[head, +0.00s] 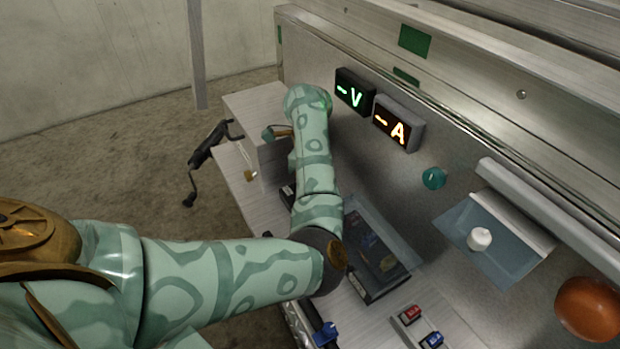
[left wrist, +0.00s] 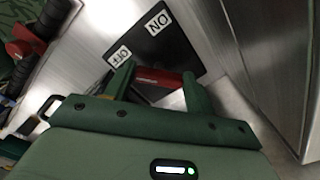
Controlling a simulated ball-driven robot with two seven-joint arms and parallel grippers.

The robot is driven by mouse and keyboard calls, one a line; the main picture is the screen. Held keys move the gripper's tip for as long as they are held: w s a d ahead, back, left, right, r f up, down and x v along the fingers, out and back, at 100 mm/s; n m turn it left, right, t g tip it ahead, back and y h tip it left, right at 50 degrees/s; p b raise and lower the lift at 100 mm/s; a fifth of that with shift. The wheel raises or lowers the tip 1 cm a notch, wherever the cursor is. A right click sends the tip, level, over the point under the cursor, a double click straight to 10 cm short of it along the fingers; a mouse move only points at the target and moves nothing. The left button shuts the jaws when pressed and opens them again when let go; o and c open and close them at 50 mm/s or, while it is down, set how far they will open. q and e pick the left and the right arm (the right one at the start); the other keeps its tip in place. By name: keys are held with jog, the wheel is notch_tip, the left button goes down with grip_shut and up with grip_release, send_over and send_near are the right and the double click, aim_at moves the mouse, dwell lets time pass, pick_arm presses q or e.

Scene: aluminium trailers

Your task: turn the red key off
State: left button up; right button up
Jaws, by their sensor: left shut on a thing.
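The red key (left wrist: 152,77) shows in the left wrist view as a red bar lying across between my two green fingers. My left gripper (left wrist: 158,76) is shut on the red key, with a finger at each end of the visible bar. In the head view my left arm reaches to the far end of the bench, and its forearm hides the key and most of the gripper. My right gripper is not in view.
A black display with a green V (head: 354,92) and a grey one with an orange A (head: 398,124) are on the metal wall. A dark tray (head: 377,290), a red switch (head: 410,314) and a blue switch (head: 432,340) are on the bench. A black crank-like tool (head: 206,150) is left of it.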

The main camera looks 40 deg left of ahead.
pick_arm(q)
jog(key=shift+n, duration=0.5)
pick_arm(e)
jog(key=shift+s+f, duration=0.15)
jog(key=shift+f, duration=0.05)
pick_arm(q)
jog(key=o, duration=1)
notch_tip(320, 180, up, 16)
jog(key=p, duration=0.7)
jog(key=shift+r, duration=0.15)
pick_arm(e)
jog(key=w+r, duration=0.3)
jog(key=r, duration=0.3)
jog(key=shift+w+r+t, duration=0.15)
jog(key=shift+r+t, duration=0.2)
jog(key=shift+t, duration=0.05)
